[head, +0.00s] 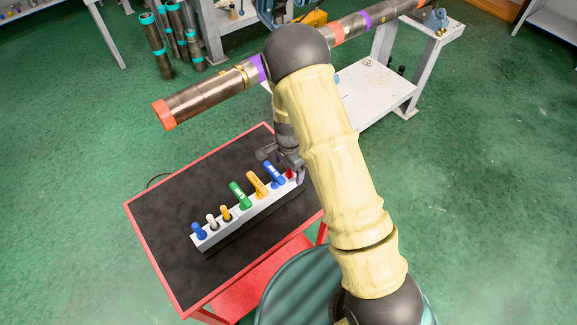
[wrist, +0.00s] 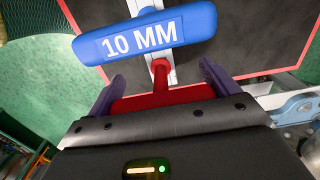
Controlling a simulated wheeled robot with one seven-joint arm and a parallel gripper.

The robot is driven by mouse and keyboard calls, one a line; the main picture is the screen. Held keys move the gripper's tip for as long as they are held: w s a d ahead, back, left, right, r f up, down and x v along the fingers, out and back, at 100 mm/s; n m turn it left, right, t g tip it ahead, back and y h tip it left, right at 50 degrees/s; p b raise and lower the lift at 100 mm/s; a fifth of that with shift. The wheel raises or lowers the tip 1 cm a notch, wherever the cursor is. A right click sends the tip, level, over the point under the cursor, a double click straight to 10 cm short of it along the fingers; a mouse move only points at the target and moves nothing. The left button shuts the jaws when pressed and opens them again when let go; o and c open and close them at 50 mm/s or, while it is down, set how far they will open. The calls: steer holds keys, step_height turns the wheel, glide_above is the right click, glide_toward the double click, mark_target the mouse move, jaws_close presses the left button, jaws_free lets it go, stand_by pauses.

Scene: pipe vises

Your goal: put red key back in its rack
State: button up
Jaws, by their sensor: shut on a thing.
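The red key (wrist: 165,97) is a T-handled key, its handle between the two dark fingers of my gripper (wrist: 162,84) in the wrist view. Its stem points at the end of the white rack (wrist: 165,56), beside the blue "10 MM" key (wrist: 147,36). I cannot tell whether the stem is in a hole or above it. In the head view my gripper (head: 293,170) is at the right end of the rack (head: 221,229), and only a bit of red shows there, largely hidden by my arm.
The rack holds a green key (head: 240,195), a yellow key (head: 257,184) and several small-handled tools on its left part. It stands on a black-topped red cart (head: 165,215). A long pipe (head: 210,92) lies above and behind. The cart top left of the rack is clear.

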steer(key=shift+f, duration=0.45)
stand_by(1.0)
steer(key=o, duration=1)
steer(key=shift+o, duration=0.2)
step_height(320, 180, up, 17)
steer(key=b, duration=0.2)
steer(key=shift+r+b, duration=0.15)
steer(key=shift+b, duration=0.2)
steer(key=s+d+r+n+t, duration=0.1)
steer(key=s+d+n, duration=0.4)
steer(key=s, duration=0.3)
steer(key=s+d+r+n+t, duration=0.1)
steer(key=s+d+r+n, duration=0.1)
steer(key=s+d+n, duration=0.3)
steer(key=s+n, duration=0.1)
steer(key=s, duration=0.2)
steer(key=shift+d+r+t, duration=0.25)
steer(key=shift+d+t, duration=0.05)
steer(key=shift+d, duration=0.05)
